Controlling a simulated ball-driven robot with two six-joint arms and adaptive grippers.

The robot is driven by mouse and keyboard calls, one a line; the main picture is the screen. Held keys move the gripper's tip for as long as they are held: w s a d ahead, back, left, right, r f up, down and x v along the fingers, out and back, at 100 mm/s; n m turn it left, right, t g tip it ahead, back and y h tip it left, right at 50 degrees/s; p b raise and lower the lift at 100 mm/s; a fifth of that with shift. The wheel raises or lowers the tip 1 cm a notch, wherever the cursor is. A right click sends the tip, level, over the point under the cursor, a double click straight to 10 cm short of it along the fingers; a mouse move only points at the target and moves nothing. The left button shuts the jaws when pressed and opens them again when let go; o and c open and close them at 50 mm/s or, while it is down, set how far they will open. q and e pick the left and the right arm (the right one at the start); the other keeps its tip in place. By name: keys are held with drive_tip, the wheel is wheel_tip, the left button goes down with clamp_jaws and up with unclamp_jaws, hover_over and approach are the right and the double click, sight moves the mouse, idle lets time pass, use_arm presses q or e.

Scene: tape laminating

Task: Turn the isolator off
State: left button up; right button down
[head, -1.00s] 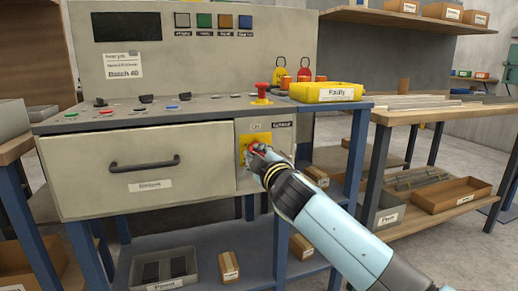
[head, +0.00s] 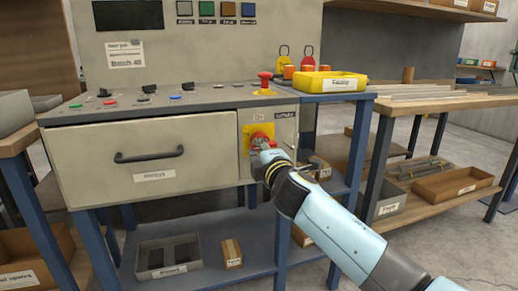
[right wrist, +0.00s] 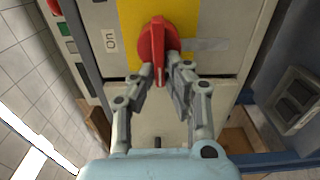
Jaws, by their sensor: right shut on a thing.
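The isolator is a red rotary handle (head: 260,138) on a yellow plate (head: 248,131) at the right of the grey bench cabinet's front. In the right wrist view the red handle (right wrist: 158,45) sits on the yellow plate (right wrist: 132,30), with an "On" label (right wrist: 110,42) to its left. My right gripper (right wrist: 164,78) is shut on the handle's near end, one finger on each side. In the head view my right gripper (head: 266,150) hides part of the handle. My left gripper is not in view.
A wide drawer with a black handle (head: 150,156) is left of the isolator. Red and yellow padlocks hang behind. A shelf with a grey bin (head: 168,256) and cartons lies below.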

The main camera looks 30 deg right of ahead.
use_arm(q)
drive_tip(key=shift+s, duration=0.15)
use_arm(e)
drive_tip(key=c, duration=1.4)
unclamp_jaws()
drive_tip(key=shift+a, duration=0.1)
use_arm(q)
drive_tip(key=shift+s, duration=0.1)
use_arm(e)
drive_tip(key=v, duration=1.2)
